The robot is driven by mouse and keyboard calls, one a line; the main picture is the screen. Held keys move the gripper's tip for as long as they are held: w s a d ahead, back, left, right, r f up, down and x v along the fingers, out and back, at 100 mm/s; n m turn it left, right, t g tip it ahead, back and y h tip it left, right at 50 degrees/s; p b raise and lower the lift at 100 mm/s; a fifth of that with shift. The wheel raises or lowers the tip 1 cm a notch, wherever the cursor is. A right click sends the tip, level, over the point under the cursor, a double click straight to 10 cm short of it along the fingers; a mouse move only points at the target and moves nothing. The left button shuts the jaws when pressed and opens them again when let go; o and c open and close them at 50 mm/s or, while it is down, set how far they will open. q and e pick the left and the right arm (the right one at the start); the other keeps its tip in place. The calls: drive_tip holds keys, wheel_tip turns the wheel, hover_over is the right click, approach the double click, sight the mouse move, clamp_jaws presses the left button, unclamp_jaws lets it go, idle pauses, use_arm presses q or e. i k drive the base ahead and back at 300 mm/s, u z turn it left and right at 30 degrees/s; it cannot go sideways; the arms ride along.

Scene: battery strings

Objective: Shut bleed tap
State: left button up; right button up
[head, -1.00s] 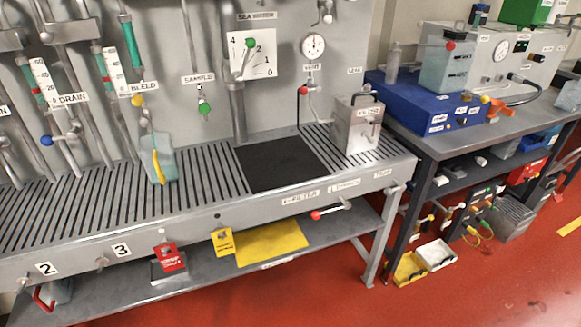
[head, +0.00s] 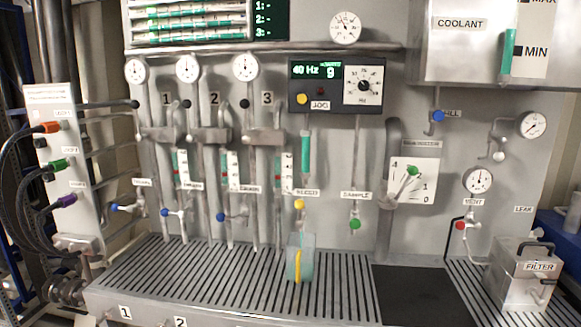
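The bleed tap (head: 299,204) has a yellow knob and sits on the panel right of centre, just below and left of the BLEED label (head: 307,192). A tube with green fill (head: 306,155) rises above it. A pale translucent jug (head: 308,259) with a yellow handle stands upright on the slatted bench below the tap. Whether liquid runs from the tap into the jug is too small to tell. Neither of my grippers is in the head view.
A green-knobbed sample tap (head: 355,224) is to the right of the bleed tap. Blue-handled drain taps (head: 222,217) are to its left. A steel filter box (head: 520,280) stands at the right beside a black mat (head: 425,295). The slatted bench (head: 220,275) is mostly clear.

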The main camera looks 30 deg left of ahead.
sight(299, 205)
drive_tip(key=u, duration=1)
